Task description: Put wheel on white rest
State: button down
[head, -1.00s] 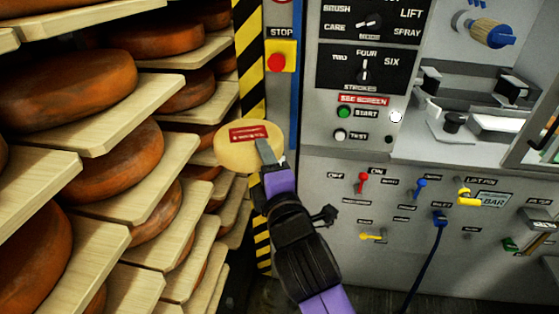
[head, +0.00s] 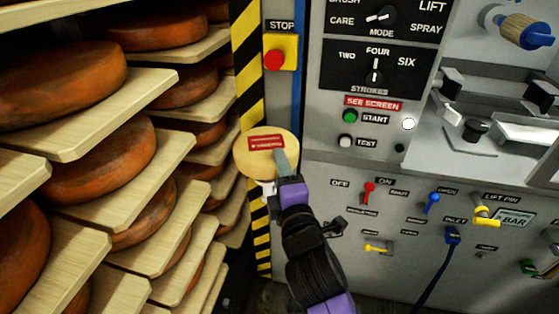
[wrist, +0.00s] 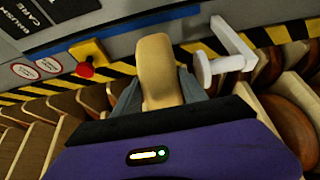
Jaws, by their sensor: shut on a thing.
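A small pale yellow wheel (head: 246,158) with a red label is held in front of the yellow-and-black striped post. My gripper (head: 281,164) is shut on its lower right edge. In the wrist view the wheel (wrist: 156,62) is seen edge-on between my gripper's fingers (wrist: 157,97). A white bracket with a round end, which looks like the white rest (wrist: 232,42), is just right of the wheel there, with a gap between them. In the head view only a bit of white (head: 268,188) shows below the wheel; the rest is hidden.
Shelves (head: 120,85) of large orange-brown cheese wheels (head: 60,82) fill the left side, close to the held wheel. A grey machine panel (head: 340,170) with knobs and switches stands at right. A red stop button (head: 274,60) is above the wheel.

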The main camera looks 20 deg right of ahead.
jog(key=shift+f+b, duration=0.35)
jog(key=shift+f, duration=1.35)
jog(key=shift+f, duration=0.2)
jog(key=c, duration=0.6)
grip_release()
jog(key=shift+f, duration=0.2)
jog(key=s, duration=0.4)
jog(key=s+a+b, duration=0.1)
jog(key=s, duration=0.3)
jog(key=s+a+b, duration=0.1)
jog(key=s, duration=0.3)
jog(key=shift+r, duration=0.15)
